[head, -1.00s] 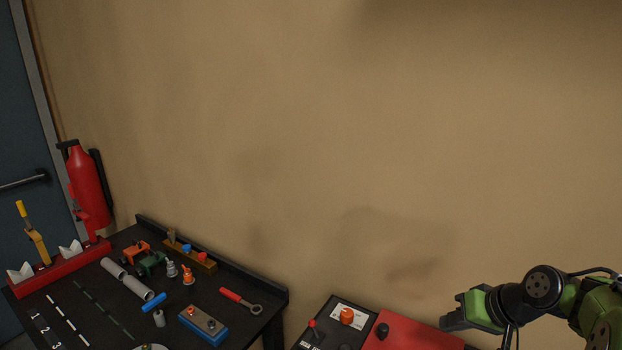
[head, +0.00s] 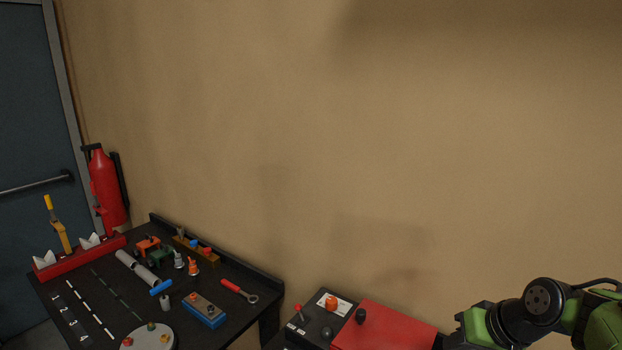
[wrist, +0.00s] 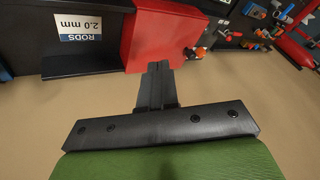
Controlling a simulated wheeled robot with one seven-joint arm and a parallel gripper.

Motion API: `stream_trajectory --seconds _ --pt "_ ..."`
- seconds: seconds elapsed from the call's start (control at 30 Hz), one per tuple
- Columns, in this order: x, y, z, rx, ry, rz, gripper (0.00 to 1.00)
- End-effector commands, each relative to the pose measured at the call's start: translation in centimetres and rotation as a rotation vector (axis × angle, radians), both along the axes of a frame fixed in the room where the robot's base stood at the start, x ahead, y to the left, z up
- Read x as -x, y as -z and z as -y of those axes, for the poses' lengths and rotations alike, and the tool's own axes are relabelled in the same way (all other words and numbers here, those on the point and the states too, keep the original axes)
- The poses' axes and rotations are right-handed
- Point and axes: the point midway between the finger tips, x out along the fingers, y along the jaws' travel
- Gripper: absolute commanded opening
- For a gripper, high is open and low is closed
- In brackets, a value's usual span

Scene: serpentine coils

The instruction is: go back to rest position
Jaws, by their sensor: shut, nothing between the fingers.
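My arm is at the lower right of the head view, folded, with green and black links. My gripper shows in the wrist view (wrist: 157,85) as two dark fingers pressed together, with nothing between them. In that view the fingertips overlap the lower edge of a red panel (wrist: 165,30); I cannot tell the distance between them. The gripper's tips are not clearly visible in the head view.
A black workbench (head: 237,327) at left holds several small parts, a blue block (head: 205,314) and a red-handled wrench (head: 237,290). A control box with a red lid (head: 385,325) stands at lower centre. A fire extinguisher (head: 107,190) hangs by the door (head: 30,130). A "RODS 2.0 mm" label (wrist: 83,33) shows in the wrist view.

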Motion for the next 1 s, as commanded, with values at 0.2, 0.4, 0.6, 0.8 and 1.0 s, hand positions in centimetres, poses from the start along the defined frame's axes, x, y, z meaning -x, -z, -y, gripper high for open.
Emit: stream_trajectory --seconds 0.2,0.4,0.6,0.8,1.0 --pt "2.6 -1.6 -4.0 0.091 -0.028 -0.019 0.0" --pt "7.5 -3.0 -8.3 0.201 -0.051 -0.026 0.0" --pt "16.5 -2.8 -11.4 0.319 -0.061 0.003 0.0" --pt "21.1 -1.5 -11.1 0.354 -0.049 0.024 0.0" --pt "21.3 -1.5 -11.0 0.356 -0.046 0.023 0.0"
